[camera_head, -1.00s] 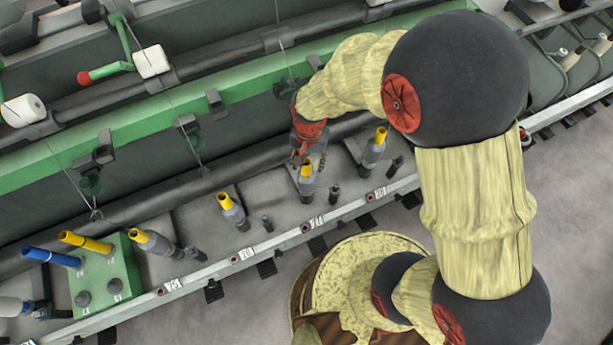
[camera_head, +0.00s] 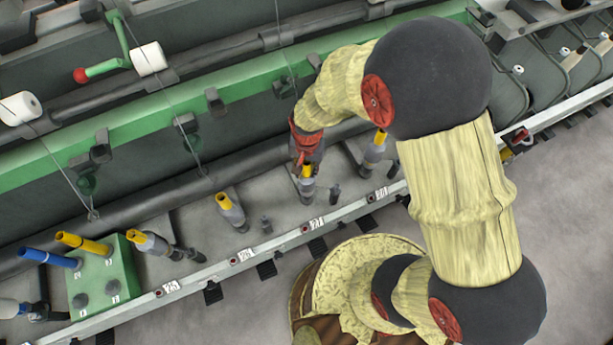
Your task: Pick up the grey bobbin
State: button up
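Several grey bobbins with yellow tops stand in a slanting row along the machine. One grey bobbin (camera_head: 307,188) is directly below my gripper (camera_head: 306,161), its yellow top at the fingertips. My gripper points down at it, and the fingers are small and partly hidden, so I cannot tell if they touch or grip it. Another bobbin (camera_head: 374,154) is just to the right of my gripper, partly behind my arm. Others are at the left, one upright-looking bobbin (camera_head: 231,212) and one tilted bobbin (camera_head: 151,242).
A green block (camera_head: 122,268) at lower left carries a blue tube (camera_head: 49,258) and a yellow tube (camera_head: 84,243). A dark roller and green rail (camera_head: 150,118) run behind the row. A pale numbered rail (camera_head: 270,250) runs in front. Small dark spindles stand between bobbins.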

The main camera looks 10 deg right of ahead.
grip_shut()
dwell(0.7)
